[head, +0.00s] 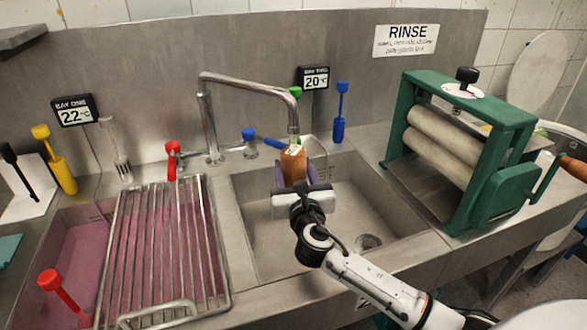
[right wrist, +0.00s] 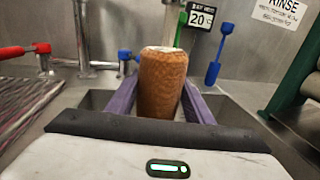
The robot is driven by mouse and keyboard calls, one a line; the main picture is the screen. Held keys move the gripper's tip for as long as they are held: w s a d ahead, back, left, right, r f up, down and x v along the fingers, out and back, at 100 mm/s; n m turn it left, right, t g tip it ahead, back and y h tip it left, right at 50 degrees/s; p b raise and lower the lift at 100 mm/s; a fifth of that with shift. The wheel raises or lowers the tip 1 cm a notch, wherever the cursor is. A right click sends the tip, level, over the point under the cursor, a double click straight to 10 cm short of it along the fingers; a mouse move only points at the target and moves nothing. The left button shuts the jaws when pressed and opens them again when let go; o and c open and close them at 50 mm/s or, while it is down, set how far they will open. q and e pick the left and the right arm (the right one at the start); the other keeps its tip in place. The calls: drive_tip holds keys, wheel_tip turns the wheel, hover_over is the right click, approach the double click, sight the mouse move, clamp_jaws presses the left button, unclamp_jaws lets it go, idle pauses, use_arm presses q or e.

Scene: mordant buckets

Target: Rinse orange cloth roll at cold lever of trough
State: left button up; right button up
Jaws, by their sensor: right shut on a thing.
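The orange cloth roll (head: 293,164) is upright under the spout end of the tap (head: 293,130) over the right basin. My right gripper (head: 294,178) is shut on it, with purple fingers on both sides; the roll (right wrist: 162,85) also shows in the right wrist view between the fingers (right wrist: 160,105). The roll's top is pale. The blue cold lever (head: 268,143) points right, toward the spout. The red lever (head: 172,160) is on the left of the tap. No water stream is visible. My left gripper is not in view.
A metal rack (head: 165,250) lies over the pink-filled left basin (head: 75,250). A green wringer (head: 460,150) stands on the right. A blue brush-like tool (head: 340,112) stands behind the basin. The basin's right part, by the drain (head: 368,242), is clear.

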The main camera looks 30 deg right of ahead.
drive_tip(key=shift+d, duration=0.25)
drive_tip(key=shift+d, duration=0.3)
drive_tip(key=shift+a, duration=0.1)
drive_tip(key=shift+a, duration=0.45)
drive_tip(key=shift+d, duration=0.15)
drive_tip(key=shift+d, duration=0.4)
drive_tip(key=shift+a, duration=0.25)
drive_tip(key=shift+a, duration=0.3)
idle(1.6)
